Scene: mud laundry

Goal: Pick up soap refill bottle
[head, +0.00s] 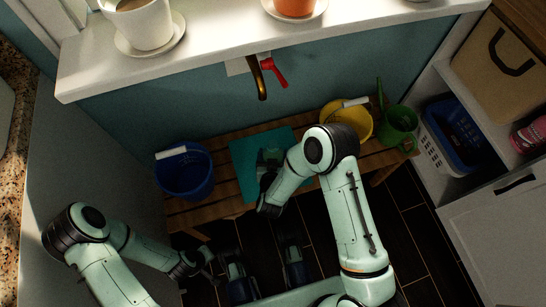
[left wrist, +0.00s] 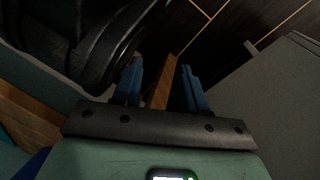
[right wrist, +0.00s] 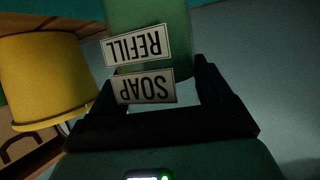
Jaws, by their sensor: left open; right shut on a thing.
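The soap refill bottle is green with white "SOAP" and "REFILL" labels, which appear upside down in the right wrist view (right wrist: 145,14). My right gripper (right wrist: 165,92) is shut on it, with the labels just in front of the fingers. In the head view, my right gripper (head: 268,182) is over the teal mat (head: 246,180) on the wooden bench; the bottle is dim there and partly hidden by my arm. I cannot tell whether it touches the mat. My left gripper (head: 205,260) is low in front of the bench; its fingers are apart and empty in the left wrist view (left wrist: 160,88).
On the slatted bench (head: 215,211) stand a blue bucket (head: 185,178) at left and a yellow bucket (head: 352,115) and green watering can (head: 400,125) at right. A brass tap (head: 258,80) juts from the wall above. A white windowsill (head: 220,52) holds cups on saucers.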

